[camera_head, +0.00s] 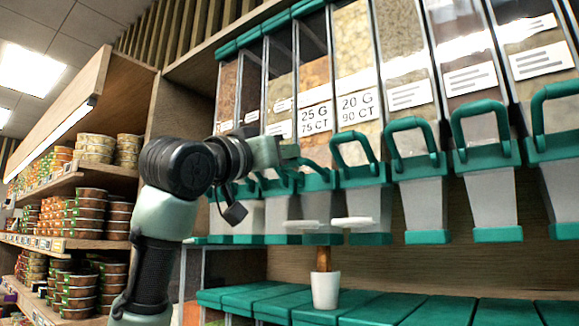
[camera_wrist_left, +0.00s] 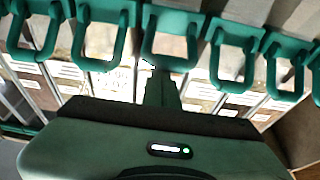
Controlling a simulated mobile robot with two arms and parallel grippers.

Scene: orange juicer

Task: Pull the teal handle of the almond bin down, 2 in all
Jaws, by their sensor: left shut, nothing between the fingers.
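The bin labelled 25 G 75 CT (camera_head: 314,75) holds orange-brown pieces that look like almonds. Its teal handle (camera_head: 317,172) is partly hidden behind my left gripper (camera_head: 290,155), which is at the handle. The gripper is shut with nothing between its fingers. In the left wrist view the shut fingers (camera_wrist_left: 160,88) reach up to the middle teal handle (camera_wrist_left: 171,20); I cannot tell whether they touch it. Below the bin's spout, a white cup (camera_head: 325,292) stands on a teal lid, with a brown column (camera_head: 323,259) above it. My right gripper is out of view.
Other bins with teal handles stand close on both sides, such as the 20 G 90 CT bin (camera_head: 357,65). Teal lids (camera_head: 375,310) line the bottom. Shelves of tins (camera_head: 85,215) are on the left.

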